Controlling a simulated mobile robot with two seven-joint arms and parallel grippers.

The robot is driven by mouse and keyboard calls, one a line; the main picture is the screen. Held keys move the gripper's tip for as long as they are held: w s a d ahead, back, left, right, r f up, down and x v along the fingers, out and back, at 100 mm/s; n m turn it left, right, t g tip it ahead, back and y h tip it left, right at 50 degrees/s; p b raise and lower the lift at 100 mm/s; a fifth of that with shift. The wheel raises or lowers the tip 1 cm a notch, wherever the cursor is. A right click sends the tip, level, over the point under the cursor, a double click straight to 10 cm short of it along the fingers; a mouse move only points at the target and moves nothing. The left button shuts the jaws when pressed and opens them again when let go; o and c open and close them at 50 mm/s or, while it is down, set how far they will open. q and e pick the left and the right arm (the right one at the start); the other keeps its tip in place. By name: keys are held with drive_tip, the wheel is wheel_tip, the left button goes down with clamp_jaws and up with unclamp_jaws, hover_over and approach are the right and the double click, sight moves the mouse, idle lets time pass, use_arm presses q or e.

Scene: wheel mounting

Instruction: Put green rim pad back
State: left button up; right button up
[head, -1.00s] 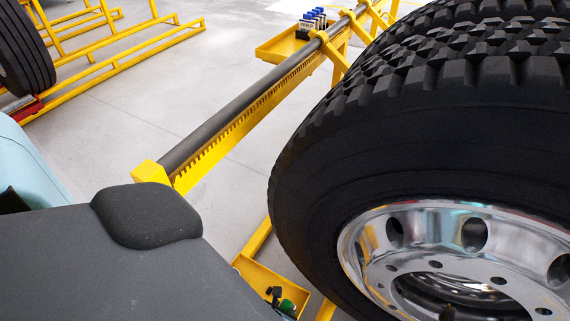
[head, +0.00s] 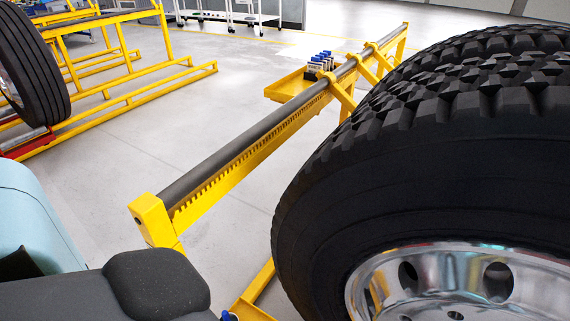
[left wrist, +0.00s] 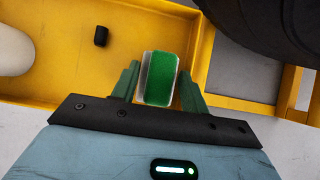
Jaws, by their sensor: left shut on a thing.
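In the left wrist view the green rim pad (left wrist: 160,78), a green block with pale edges, sits between the fingers of my left gripper (left wrist: 158,84). The gripper is shut on it. Behind the pad is the yellow tray (left wrist: 225,75); I cannot tell whether the pad touches it. In the head view the near end of the yellow tray (head: 250,310) shows at the bottom edge, and the left gripper is hidden below the picture. My right gripper is in neither view.
A small black cylinder (left wrist: 101,36) lies in the tray. Large truck tyres (head: 400,170) with a chrome rim (head: 465,280) fill the right. A yellow rail frame (head: 210,195) runs back along them, with a yellow side tray (head: 290,88) holding several blue-topped items.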

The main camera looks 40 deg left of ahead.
use_arm(q)
drive_tip(key=shift+f, duration=0.3)
drive_tip(key=shift+f+b, duration=0.25)
drive_tip(key=shift+b, duration=0.25)
drive_tip(key=o, duration=1.1)
drive_tip(key=shift+c, duration=0.2)
drive_tip(key=shift+d, duration=0.1)
drive_tip(key=shift+d, duration=0.1)
